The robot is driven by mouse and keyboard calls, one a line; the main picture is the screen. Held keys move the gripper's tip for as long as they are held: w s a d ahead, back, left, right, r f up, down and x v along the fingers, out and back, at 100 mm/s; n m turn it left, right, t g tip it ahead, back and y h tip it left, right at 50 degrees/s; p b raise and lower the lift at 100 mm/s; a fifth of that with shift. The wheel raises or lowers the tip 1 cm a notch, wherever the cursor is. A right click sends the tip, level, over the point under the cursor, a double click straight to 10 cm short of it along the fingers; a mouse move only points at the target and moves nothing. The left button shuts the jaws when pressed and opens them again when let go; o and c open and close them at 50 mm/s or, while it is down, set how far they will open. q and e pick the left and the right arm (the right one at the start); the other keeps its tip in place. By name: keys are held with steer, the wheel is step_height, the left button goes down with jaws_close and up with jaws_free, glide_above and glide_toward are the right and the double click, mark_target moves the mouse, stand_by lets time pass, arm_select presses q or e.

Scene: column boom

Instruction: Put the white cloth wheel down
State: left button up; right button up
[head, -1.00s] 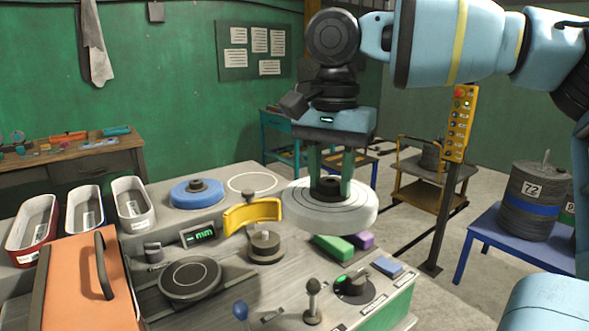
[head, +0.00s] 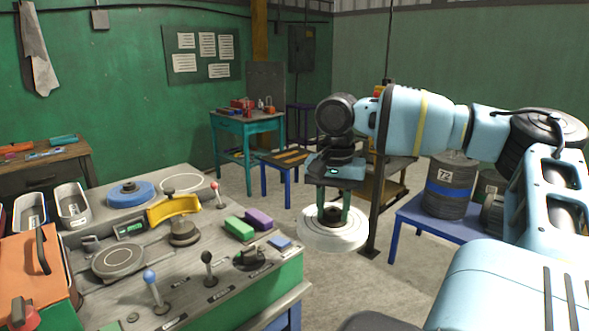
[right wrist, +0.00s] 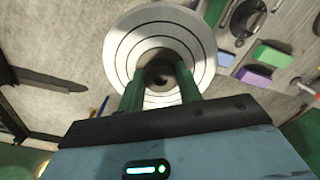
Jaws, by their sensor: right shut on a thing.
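The white cloth wheel (head: 333,237) is a thick white disc with dark stitched rings and a dark hub. My right gripper (head: 334,212) is shut on its hub and holds it flat in the air, just right of the green machine bench (head: 240,300). In the right wrist view, the wheel (right wrist: 203,60) shows below the gripper's green fingers (right wrist: 162,92), with grey floor behind it. A blue wheel (head: 131,194) lies on the bench top, beside an empty white ring outline (head: 181,183). My left gripper is out of view.
Green and purple blocks (head: 240,228) (head: 260,218), levers (head: 209,262) and a yellow guard (head: 174,207) stand on the bench. A blue table (head: 425,228) with dark drums (head: 451,185) is at the right. A dark post (head: 375,215) stands close behind the wheel. Floor is clear between bench and blue table.

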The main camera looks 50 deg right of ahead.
steer(key=s+a+f+n, duration=0.1)
steer(key=a+f+n, duration=0.2)
steer(key=f, duration=0.9)
steer(key=a+f+n, duration=0.3)
steer(key=a+f, duration=0.1)
steer(key=f, duration=0.8)
steer(key=a+f+n, duration=0.3)
steer(key=a+f, duration=0.1)
steer(key=a, duration=0.7)
steer(key=a+f+n, duration=0.4)
steer(key=a+f, duration=0.1)
steer(key=a, duration=0.6)
steer(key=shift+w, duration=0.15)
steer(key=shift+d, duration=0.15)
